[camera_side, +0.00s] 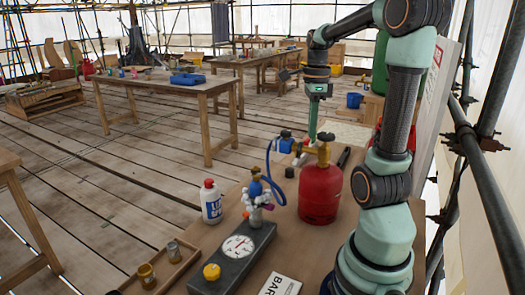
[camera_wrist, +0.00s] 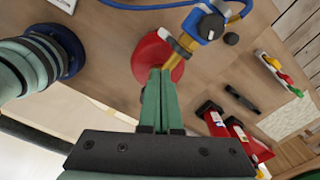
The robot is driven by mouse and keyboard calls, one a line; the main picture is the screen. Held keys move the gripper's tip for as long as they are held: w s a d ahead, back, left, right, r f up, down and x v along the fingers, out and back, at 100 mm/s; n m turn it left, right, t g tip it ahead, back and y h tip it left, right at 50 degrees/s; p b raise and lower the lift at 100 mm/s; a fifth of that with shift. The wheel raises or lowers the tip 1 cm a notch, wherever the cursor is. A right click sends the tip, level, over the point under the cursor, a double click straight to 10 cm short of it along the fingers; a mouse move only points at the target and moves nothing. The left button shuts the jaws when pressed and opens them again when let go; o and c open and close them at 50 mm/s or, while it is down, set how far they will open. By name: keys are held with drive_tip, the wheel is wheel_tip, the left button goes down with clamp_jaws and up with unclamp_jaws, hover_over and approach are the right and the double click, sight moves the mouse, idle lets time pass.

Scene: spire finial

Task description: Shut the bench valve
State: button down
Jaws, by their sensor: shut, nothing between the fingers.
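The red gas cylinder (camera_side: 320,192) stands upright on the bench with a brass valve (camera_side: 324,148) on top. My gripper (camera_side: 312,138) points down, shut and empty, close to the brass valve. In the wrist view its fingertips (camera_wrist: 160,72) overlap the cylinder top beside the brass part; I cannot tell whether they touch. Which part is the bench valve is unclear.
A grey block with a dial (camera_side: 238,246) and yellow knob (camera_side: 212,271) sits at the bench front. A white bottle (camera_side: 211,202) stands left.

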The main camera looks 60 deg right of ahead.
drive_tip(key=shift+r, duration=3)
drive_tip(key=w+a+f+n+t, duration=0.2)
drive_tip(key=a+n, duration=0.6)
drive_tip(key=n, duration=0.2)
drive_tip(key=w+a+f+n+t, duration=0.1)
drive_tip(key=w+a+f+n, duration=0.1)
drive_tip(key=a+n, duration=0.7)
drive_tip(key=w+a+f+n+t, duration=0.2)
drive_tip(key=a+n, duration=0.6)
drive_tip(key=n, duration=0.3)
drive_tip(key=shift+w+a+f+t, duration=0.15)
drive_tip(key=shift+w+t, duration=0.1)
drive_tip(key=shift+t, duration=0.05)
